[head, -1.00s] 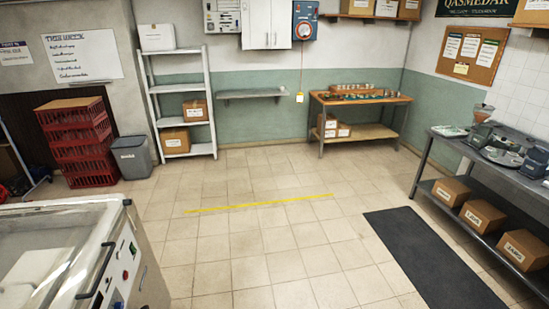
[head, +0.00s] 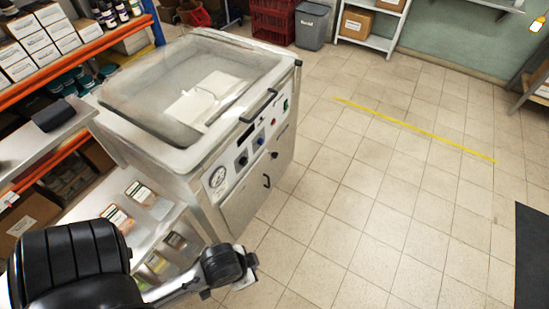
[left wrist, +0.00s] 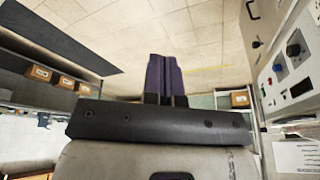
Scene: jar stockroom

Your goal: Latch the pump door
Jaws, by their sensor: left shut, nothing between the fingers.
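The steel vacuum machine (head: 170,150) has its clear lid down. Its pump door (head: 246,204) is the lower front panel, with a black handle (head: 267,181). The door looks about flush with the front; I cannot tell a small gap. A dark knob (head: 275,155) sits near the door's upper edge; I cannot tell its latch position. In the left wrist view the handle (left wrist: 252,9) and knob (left wrist: 256,44) are at the upper right. My left gripper (left wrist: 166,60) is shut and empty, apart from the machine front. My right gripper is out of view.
A shelving rack (head: 80,45) with boxes and jars stands left of the machine. A side shelf (head: 150,205) with packs is close to my left arm. The tiled floor (head: 370,190) right of the machine is clear, with a yellow line (head: 415,128).

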